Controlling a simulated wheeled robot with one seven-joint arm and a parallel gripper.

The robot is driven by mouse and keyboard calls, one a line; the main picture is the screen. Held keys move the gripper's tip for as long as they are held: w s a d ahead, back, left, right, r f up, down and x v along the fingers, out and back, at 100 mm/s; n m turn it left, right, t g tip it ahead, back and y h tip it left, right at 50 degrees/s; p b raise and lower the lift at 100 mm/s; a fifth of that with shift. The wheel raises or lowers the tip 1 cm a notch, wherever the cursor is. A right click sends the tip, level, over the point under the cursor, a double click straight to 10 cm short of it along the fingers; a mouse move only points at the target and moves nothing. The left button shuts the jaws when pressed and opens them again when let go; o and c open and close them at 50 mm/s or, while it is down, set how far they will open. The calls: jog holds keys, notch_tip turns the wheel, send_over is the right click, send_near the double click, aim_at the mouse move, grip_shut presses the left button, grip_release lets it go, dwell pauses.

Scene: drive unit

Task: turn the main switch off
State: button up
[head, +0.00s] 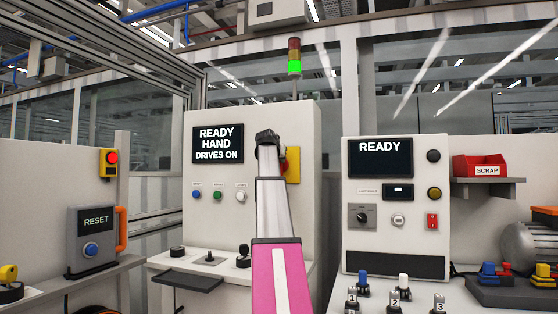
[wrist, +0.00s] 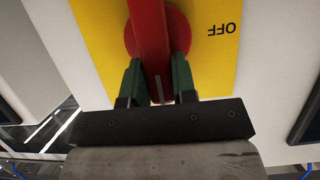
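The main switch has a yellow plate (wrist: 218,65) and a red handle (wrist: 150,30) on a round red hub. In the wrist view the handle runs up and down the picture, and the word OFF stands upside down to its right. In the head view, only part of the yellow plate (head: 293,163) shows behind my arm; the handle is hidden or too small to make out. My gripper (wrist: 158,75) has its two green fingers on either side of the handle, close against it, and appears shut on it.
The switch is on a tall white cabinet (head: 210,265) whose screen (head: 218,144) reads READY HAND DRIVES ON. A stack light (head: 294,58) above glows green. A second panel with a READY screen (head: 380,157) stands right. A RESET box (head: 95,235) stands left.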

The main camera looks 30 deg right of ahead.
jog(key=shift+w+a+f+n+g+h, duration=0.45)
jog(key=shift+n+h, duration=0.65)
jog(key=shift+n, duration=1.1)
jog(key=shift+w+a+f+n+g+h, duration=0.25)
jog(key=shift+f+n+g+h, duration=0.6)
jog(key=shift+n, duration=1.35)
jog(key=shift+w+a+f+n+g+h, duration=0.15)
jog(key=shift+w+a+n+g+h, duration=0.2)
jog(key=shift+n+h, duration=1.45)
jog(key=shift+n+y, duration=0.35)
jog(key=shift+n, duration=0.25)
jog(key=o, duration=0.9)
